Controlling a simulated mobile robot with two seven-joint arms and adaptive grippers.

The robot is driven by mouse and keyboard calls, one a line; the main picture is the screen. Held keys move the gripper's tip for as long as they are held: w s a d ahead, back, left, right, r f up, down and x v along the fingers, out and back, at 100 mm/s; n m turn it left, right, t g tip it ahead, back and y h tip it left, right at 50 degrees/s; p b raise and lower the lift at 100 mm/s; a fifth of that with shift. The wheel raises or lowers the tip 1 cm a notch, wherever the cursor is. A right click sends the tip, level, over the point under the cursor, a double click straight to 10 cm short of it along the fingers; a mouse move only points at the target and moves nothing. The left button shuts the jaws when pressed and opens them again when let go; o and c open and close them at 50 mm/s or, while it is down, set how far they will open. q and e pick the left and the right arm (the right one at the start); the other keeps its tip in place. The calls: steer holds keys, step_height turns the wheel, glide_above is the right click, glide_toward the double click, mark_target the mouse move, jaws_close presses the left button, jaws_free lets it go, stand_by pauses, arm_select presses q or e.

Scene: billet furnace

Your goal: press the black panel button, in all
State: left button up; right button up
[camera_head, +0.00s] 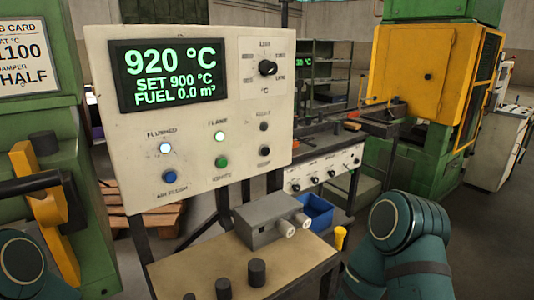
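The black panel button (265,151) is at the lower right of the upright cream control panel (120,130). It stands in the row with a green button (221,162) and a blue button (168,177). An unlit dark lamp (263,126) is above it, while the lamps over the other two buttons are lit. The display (170,72) reads 920 °C, SET 900 °C, FUEL 0.0 m³. Parts of my arms show at the bottom left and lower right. Neither gripper is in view, and nothing covers the black button.
A table (190,262) below the panel bears a grey box (272,220) and several dark cylinders. A yellow handle (45,210) juts from the green machine at left. A blue bin (315,210) and a yellow-green machine (425,75) stand at right. Open air lies before the panel.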

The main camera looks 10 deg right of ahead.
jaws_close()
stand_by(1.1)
